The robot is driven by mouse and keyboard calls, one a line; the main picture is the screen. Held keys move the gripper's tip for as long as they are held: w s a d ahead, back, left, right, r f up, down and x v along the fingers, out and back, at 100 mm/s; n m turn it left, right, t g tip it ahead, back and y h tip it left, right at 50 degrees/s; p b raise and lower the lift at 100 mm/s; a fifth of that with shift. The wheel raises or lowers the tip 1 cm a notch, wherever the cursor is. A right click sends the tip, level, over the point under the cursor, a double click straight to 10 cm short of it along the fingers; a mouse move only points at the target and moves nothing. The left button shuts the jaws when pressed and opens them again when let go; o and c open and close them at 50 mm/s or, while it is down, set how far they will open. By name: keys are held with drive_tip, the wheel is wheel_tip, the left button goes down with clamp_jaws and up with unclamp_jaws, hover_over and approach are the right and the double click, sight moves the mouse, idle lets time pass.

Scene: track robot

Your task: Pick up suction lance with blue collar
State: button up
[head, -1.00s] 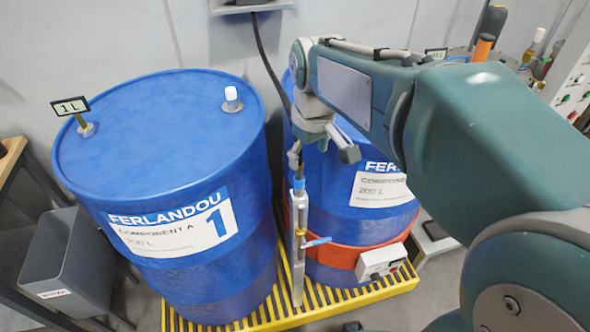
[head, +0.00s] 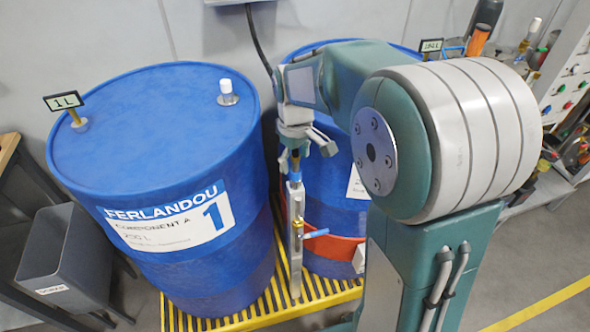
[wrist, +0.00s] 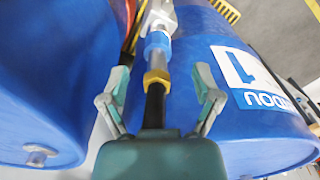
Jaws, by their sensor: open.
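In the wrist view the blue collar (wrist: 157,41) sits beyond a brass nut (wrist: 156,77) and a black hose (wrist: 154,105). My gripper (head: 305,150) is above the lance top in the head view. In the wrist view my gripper (wrist: 161,82) is open, one finger on each side of the hose and nut, with gaps on both sides. The palm hides the near end of the hose.
A blue drum (head: 150,110) labelled 1 stands left; another blue drum (head: 340,185) with an orange band stands behind my arm. Both are on a yellow-black grating (head: 255,318). A grey bin (head: 65,262) is at far left. Shelving with tools (head: 560,150) is at right.

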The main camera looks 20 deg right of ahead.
sight(295, 170)
wheel_tip(295, 170, down, 4)
drive_tip(key=shift+w+d+r, duration=0.1)
drive_tip(key=shift+r, duration=0.15)
clamp_jaws()
drive_tip(key=shift+r, duration=0.1)
drive_tip(key=shift+r, duration=0.25)
wheel_tip(295, 170, up, 2)
drive_tip(key=shift+r, duration=0.1)
drive_tip(key=s+r, duration=1)
drive_tip(key=s, duration=0.4)
drive_tip(key=shift+r, duration=0.15)
